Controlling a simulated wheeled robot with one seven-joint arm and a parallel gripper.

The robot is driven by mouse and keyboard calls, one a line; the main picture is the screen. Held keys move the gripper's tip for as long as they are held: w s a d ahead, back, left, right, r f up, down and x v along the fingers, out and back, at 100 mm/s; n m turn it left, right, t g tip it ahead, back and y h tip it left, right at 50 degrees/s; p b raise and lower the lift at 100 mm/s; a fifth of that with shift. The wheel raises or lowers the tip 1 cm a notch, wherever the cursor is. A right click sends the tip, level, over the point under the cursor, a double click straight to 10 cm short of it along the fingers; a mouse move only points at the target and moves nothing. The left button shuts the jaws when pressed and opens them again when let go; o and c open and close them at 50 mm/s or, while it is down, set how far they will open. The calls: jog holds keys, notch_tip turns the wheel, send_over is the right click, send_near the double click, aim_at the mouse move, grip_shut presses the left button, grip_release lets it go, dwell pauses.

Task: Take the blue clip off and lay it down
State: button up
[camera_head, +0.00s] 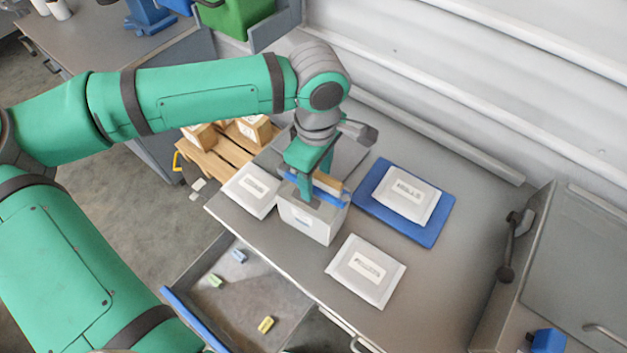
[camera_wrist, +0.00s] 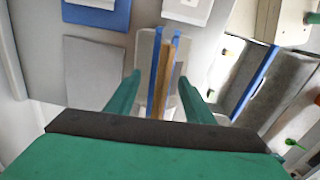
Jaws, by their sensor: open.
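A blue clip (camera_head: 333,198) lies along the top of an upright white bag (camera_head: 308,222) on the grey worktop, beside a brown folded top edge (camera_head: 328,183). My gripper (camera_head: 316,183) is directly above the bag, pointing down and open. In the wrist view the clip (camera_wrist: 156,85) and the brown edge (camera_wrist: 167,80) run side by side between my two spread fingers (camera_wrist: 160,92). Gaps show on both sides, so the fingers look apart from the clip. In the head view my gripper hides part of the clip.
White labelled packs lie flat at left (camera_head: 250,190) and front (camera_head: 366,271); another (camera_head: 406,196) rests on a blue mat (camera_head: 371,206). An open drawer (camera_head: 190,307) below holds small blue, green and yellow pieces. Bare worktop (camera_head: 450,290) is free at right, before a grey machine (camera_head: 575,270).

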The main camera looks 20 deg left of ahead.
jog(key=shift+f, duration=0.15)
jog(key=c, duration=1.1)
jog(key=shift+r, duration=8.55)
